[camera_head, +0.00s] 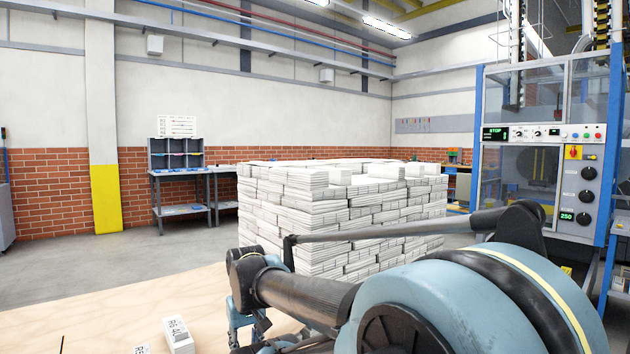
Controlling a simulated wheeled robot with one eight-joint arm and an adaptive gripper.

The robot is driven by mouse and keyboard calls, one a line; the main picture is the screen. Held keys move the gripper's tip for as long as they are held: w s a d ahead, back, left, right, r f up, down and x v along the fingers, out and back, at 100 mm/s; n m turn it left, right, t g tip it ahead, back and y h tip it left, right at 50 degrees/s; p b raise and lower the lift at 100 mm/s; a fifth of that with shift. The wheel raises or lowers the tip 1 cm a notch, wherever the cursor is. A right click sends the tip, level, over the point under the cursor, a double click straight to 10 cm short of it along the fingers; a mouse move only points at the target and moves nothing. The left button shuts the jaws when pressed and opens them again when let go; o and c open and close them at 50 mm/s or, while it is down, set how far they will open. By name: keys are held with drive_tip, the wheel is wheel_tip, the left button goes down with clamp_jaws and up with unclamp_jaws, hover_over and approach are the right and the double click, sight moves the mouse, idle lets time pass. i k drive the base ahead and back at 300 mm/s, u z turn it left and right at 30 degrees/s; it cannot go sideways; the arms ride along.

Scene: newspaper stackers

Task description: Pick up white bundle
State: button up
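A small white bundle (179,335) with dark print on its top stands on the light wooden surface (110,310) at the bottom of the view. Another white piece with print (141,350) shows at the bottom edge, mostly cut off. Many more white bundles (335,210) are stacked in a large block behind my arm. My gripper (247,322) seems to be the blue-grey part at the arm's far end, right of the small bundle and apart from it in the picture. Its fingers are not clear, and my arm hides the lower right of the stack.
A blue-framed machine (548,135) with a control panel stands at the right. A desk (185,182) with a grey compartment rack stands by the brick wall. A yellow-based pillar (105,195) is at the left. Grey floor (150,250) is open between the wooden surface and the wall.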

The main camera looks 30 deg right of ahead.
sight(337, 176)
drive_tip(key=u, duration=2.15)
drive_tip(key=k, duration=1.1)
drive_tip(key=z, duration=2)
drive_tip(key=i, duration=1)
drive_tip(key=u, duration=0.05)
